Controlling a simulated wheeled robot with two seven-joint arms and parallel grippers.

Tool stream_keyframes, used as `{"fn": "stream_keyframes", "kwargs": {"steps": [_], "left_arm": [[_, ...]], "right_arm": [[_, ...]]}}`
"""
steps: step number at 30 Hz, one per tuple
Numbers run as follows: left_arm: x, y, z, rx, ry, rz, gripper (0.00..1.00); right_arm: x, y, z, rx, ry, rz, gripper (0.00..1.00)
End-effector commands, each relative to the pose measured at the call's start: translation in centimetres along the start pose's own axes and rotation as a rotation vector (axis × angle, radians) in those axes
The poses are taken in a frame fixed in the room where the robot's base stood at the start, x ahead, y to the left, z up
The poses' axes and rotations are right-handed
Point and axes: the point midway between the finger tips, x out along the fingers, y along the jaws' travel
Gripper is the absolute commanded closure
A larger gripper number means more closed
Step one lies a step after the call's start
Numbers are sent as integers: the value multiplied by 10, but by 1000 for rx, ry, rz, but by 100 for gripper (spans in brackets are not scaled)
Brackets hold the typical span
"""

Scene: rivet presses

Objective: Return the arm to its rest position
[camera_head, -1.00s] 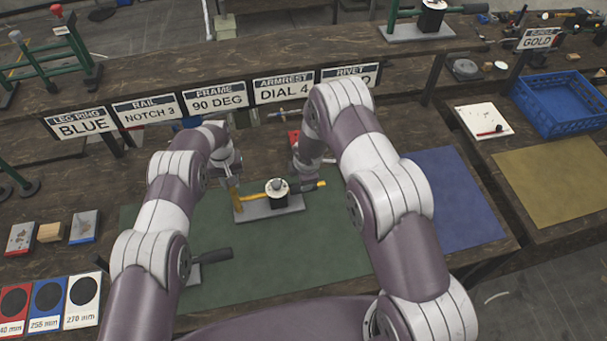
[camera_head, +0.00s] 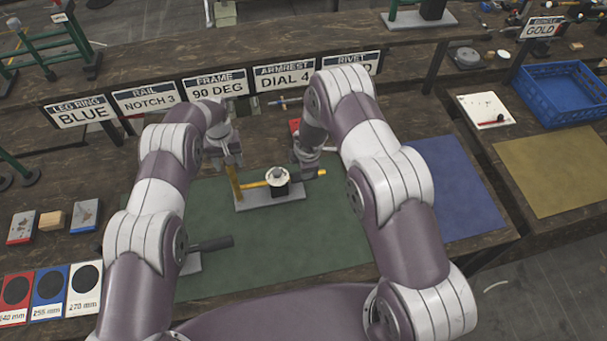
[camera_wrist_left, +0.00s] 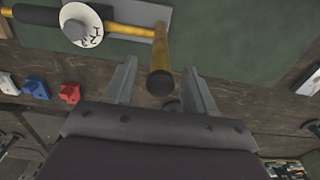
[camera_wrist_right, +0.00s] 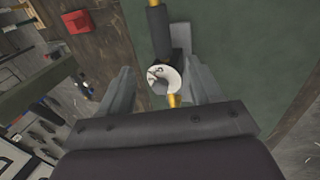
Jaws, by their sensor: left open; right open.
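A rivet press with a grey base plate (camera_head: 288,194), a white dial (camera_head: 277,175) and a yellow bar with a dark grip stands on the green mat (camera_head: 270,245). My left gripper (camera_head: 232,158) is open above the upright yellow post (camera_head: 235,184) at the plate's left end. In the left wrist view the post (camera_wrist_left: 160,62) shows between the open fingers (camera_wrist_left: 158,92).
A row of sign plates, including FRAME 90 DEG (camera_head: 216,87), stands behind. A lever with a dark handle (camera_head: 212,244) is at the front left of the mat. A blue mat (camera_head: 450,190), a tan mat (camera_head: 558,170) and a blue crate (camera_head: 562,95) are at the right.

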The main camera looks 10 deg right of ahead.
Motion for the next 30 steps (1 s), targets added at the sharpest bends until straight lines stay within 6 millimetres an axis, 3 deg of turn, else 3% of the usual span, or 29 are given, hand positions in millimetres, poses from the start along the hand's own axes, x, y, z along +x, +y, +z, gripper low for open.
{"fn": "stream_keyframes", "kwargs": {"steps": [3,9,19,22,25,30], "left_arm": [[-34,0,-1,0,3,1,45],[-73,0,0,0,2,1,45],[-83,0,0,2,0,0,45],[-81,1,-5,27,29,6,45],[-55,-6,28,71,-23,-4,45],[-53,-39,102,112,-46,-5,45]], "right_arm": [[0,0,0,0,0,0,36],[0,0,0,0,0,0,36],[0,0,0,8,0,0,36],[0,-8,3,131,-17,-27,36],[-8,-57,13,383,-81,-153,36],[-64,-116,27,885,-212,-266,36]]}}
